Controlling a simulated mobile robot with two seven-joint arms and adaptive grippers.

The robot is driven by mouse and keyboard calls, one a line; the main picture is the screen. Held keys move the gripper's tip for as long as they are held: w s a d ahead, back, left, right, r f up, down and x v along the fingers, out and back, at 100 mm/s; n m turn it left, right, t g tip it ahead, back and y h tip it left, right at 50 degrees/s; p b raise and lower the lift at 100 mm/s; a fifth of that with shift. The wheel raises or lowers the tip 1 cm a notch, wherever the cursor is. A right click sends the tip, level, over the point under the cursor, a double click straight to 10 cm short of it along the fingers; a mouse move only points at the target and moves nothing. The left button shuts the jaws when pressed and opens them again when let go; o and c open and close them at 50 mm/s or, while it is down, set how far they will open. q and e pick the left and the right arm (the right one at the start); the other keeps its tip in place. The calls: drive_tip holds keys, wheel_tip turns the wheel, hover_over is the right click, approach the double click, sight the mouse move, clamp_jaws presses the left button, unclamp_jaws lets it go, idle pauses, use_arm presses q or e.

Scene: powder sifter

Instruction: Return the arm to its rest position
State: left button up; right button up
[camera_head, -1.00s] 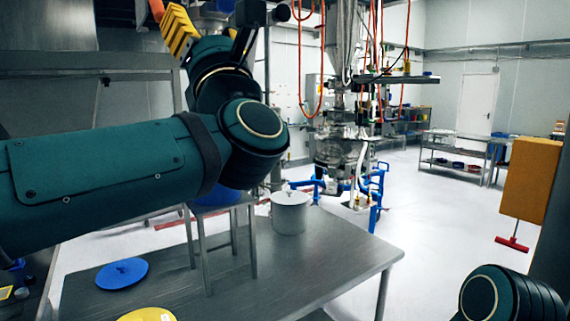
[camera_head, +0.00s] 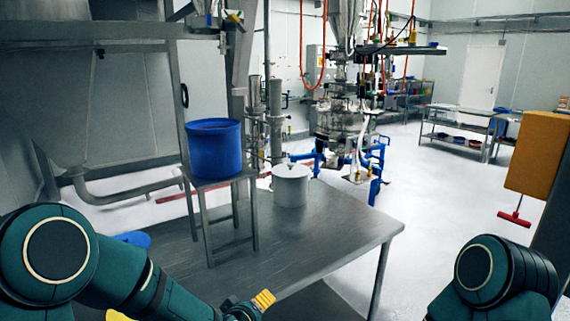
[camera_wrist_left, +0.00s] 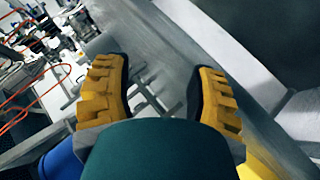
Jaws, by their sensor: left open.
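My left arm comes in from the lower left in the head view, folded low in front of the table. My left gripper (camera_head: 250,304) is at the bottom edge of that view, near the table's front edge, with one yellow finger showing. In the left wrist view the two yellow fingers of this gripper (camera_wrist_left: 159,66) are spread apart with nothing between them. My right arm shows only as a rounded joint at the lower right of the head view; its gripper is out of view.
A metal table (camera_head: 330,236) carries a small stand (camera_head: 207,226) with a blue bucket (camera_head: 214,150) on top. A white lidded pot (camera_head: 290,187) stands beside it. A blue disc (camera_head: 134,239) lies at left, partly hidden. An orange panel (camera_head: 535,152) is at right.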

use_arm(q)
drive_tip(key=s+a+f+m+g, duration=0.1)
drive_tip(key=s+f+m+g, duration=0.2)
drive_tip(key=s+f, duration=0.6)
drive_tip(key=s+a+f+m+g, duration=0.2)
drive_tip(key=s+f+g, duration=0.4)
drive_tip(key=s, duration=0.8)
wheel_tip(320, 180, down, 4)
drive_tip(key=shift+s+r+m+g+h, duration=0.1)
drive_tip(key=shift+s+m+g+h, duration=0.25)
drive_tip(key=shift+m, duration=0.35)
